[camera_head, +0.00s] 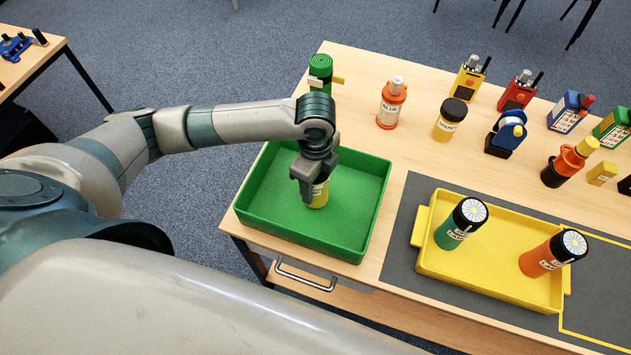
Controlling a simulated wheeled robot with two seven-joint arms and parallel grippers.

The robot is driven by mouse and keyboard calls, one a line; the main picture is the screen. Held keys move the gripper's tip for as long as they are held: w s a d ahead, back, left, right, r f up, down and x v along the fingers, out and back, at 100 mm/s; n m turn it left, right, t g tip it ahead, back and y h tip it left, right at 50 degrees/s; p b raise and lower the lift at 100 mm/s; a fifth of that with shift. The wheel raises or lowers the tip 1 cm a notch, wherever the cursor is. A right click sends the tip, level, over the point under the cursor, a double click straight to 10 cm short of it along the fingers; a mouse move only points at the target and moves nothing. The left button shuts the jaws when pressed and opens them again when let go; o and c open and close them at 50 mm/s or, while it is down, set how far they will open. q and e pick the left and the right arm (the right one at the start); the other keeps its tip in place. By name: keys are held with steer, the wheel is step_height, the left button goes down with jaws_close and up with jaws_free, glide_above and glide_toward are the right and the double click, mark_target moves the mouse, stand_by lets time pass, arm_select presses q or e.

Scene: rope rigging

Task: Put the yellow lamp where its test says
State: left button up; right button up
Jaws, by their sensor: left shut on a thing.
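My left gripper (312,187) points down over the green tray (375,205) and is shut on the yellow lamp (319,196). The lamp is upright inside the tray's outline. Its upper part is hidden by the gripper, and I cannot tell whether its base touches the tray floor. The rest of the green tray is empty. The yellow tray (480,285) to the right holds a green lamp (458,226) and an orange lamp (548,255), both with black heads and pale round faces. My right gripper is out of view.
Behind the trays stand a green rolled item (320,70), an orange bottle (391,104), a yellow jar with a black lid (449,120), a blue tape dispenser (507,135), radios and an orange torch-like item (569,163). A grey mat (408,215) lies under the yellow tray.

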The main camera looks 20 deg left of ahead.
arm_select(q)
steer(key=shift+f, duration=0.4)
steer(key=o, duration=1.4)
steer(key=shift+f, duration=0.1)
step_height(320, 180, up, 12)
steer(key=shift+r+b, duration=0.15)
steer(key=shift+b, duration=1.1)
